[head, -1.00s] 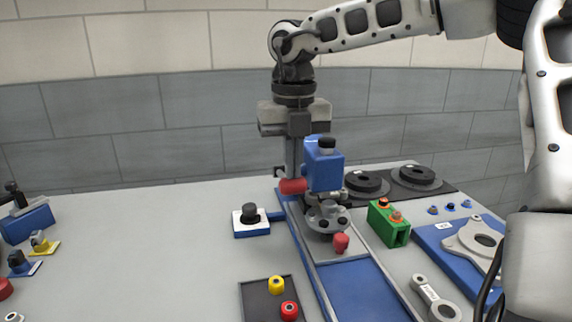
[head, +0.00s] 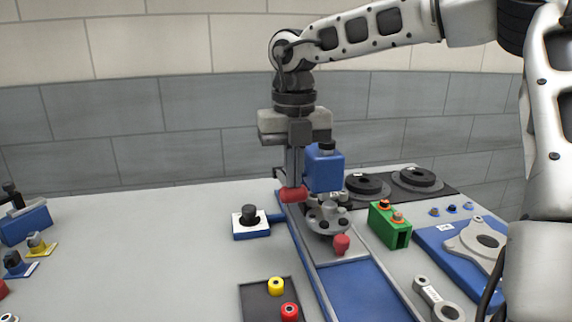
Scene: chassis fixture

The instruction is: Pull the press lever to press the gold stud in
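The press lever's red handle (head: 293,195) is at the left of the blue press head (head: 325,171). My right gripper (head: 295,184) points straight down at the handle. Its two fingers look closed together. Their tips meet the handle's upper edge, on top of it or just behind it; the handle's front is uncovered. Below the press head is a round grey fixture (head: 328,217) with dark holes. I cannot make out the gold stud there. My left gripper is not in view.
A red knob (head: 341,244) sits in front of the fixture. A green block (head: 389,226) stands to the right, a black button on a blue-white base (head: 250,222) to the left. A dark tray (head: 257,302) holds yellow and red pieces. The left-centre table is clear.

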